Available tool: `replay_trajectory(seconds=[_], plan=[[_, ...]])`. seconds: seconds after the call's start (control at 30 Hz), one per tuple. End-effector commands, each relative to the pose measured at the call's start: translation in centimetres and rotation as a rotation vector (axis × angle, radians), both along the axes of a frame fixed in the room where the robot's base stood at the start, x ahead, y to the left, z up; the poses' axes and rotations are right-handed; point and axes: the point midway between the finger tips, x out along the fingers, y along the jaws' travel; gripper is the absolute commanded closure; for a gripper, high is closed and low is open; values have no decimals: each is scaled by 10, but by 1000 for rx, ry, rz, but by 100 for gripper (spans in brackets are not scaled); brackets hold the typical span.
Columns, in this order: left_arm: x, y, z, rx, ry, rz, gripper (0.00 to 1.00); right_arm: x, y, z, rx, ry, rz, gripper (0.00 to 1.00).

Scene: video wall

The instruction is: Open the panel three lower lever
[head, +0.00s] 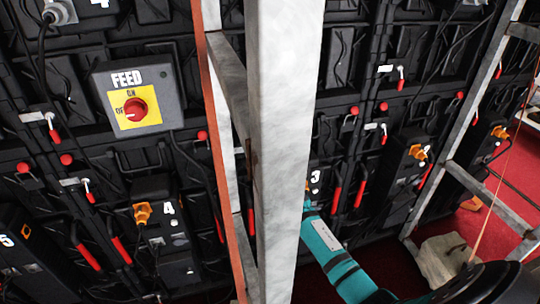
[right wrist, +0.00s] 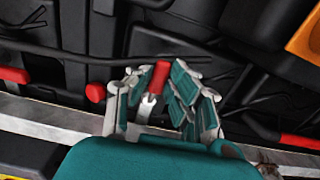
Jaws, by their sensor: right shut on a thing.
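Panel three (head: 318,188), a black unit marked with a white 3, stands behind a pale metal post that hides much of it in the head view. My right arm's teal link reaches up to that post, and the gripper's fingers are hidden there. In the right wrist view a small lever with a red handle (right wrist: 159,76) and a pale metal shank (right wrist: 148,106) stands between the fingers of my right gripper (right wrist: 160,88). The gripper is shut on the red handle. The head view does not show this lever. My left gripper is not in view.
The upright metal post (head: 285,130) stands in front of the wall. A frame rail (right wrist: 60,118) runs below the fingers in the wrist view. A red knob (right wrist: 95,92) and loose black cables are close by. A yellow FEED switch (head: 135,106) is at left.

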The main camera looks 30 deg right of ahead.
Motion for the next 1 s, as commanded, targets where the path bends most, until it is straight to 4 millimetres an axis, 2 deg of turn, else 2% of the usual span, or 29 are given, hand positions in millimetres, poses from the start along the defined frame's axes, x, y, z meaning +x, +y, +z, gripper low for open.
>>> replay_trajectory(seconds=[0.33,0.37,0.53,0.83,1.0], plan=[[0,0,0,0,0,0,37,0,1,-1,-7,3,2,100],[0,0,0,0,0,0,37,0,1,-1,-7,3,2,82],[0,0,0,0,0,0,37,0,0,-1,-6,2,1,61],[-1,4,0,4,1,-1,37,-2,1,0,-5,1,1,61],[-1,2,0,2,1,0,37,-23,6,-1,-5,2,2,61]])
